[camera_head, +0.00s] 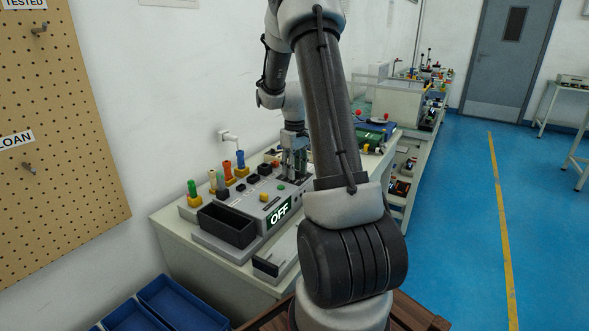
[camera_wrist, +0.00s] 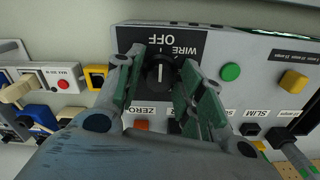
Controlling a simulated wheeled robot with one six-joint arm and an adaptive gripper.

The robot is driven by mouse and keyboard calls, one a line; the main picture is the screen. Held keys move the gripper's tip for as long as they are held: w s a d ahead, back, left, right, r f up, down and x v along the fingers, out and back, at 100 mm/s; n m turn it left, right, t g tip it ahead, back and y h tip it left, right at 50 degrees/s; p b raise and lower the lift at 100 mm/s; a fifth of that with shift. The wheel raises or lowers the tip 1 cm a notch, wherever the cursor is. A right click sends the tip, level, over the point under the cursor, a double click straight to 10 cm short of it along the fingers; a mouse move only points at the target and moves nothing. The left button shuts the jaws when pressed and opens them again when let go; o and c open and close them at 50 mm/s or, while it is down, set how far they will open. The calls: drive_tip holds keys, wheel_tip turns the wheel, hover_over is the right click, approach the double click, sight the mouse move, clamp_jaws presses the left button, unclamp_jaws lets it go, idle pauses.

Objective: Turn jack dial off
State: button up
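In the wrist view a black round dial (camera_wrist: 159,74) with a white pointer line sits on a grey panel, by a black label (camera_wrist: 165,45) that reads upside down "OFF" and "WIRE". I cannot read the word "jack". My gripper (camera_wrist: 164,60) has one finger on each side of the dial, with the fingertips apart and narrow gaps beside it; firm contact does not show. In the head view my gripper (camera_head: 294,168) points down at the back of a grey console (camera_head: 225,246), whose front display (camera_head: 279,215) reads "OFF". The dial is hidden there.
A green button (camera_wrist: 231,72) and a yellow button (camera_wrist: 293,81) lie right of the fingers. A red button (camera_wrist: 63,84) is left. A black open bin (camera_head: 227,226) and several coloured plugs stand by the console. Blue trays (camera_head: 180,302) lie below the bench.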

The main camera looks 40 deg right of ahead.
drive_tip(key=shift+o, duration=0.3)
wheel_tip(320, 180, up, 12)
idle(0.4)
idle(0.5)
drive_tip(key=s+a+r+t, duration=0.2)
drive_tip(key=s+a+r, duration=0.2)
drive_tip(key=s+a, duration=0.5)
drive_tip(key=s+a+r+m+t, duration=0.1)
drive_tip(key=s+a+r+t, duration=0.1)
drive_tip(key=s+a, duration=0.8)
drive_tip(key=s+r, duration=0.1)
drive_tip(key=s, duration=0.4)
drive_tip(key=shift+r, duration=0.4)
drive_tip(key=shift+s, duration=0.1)
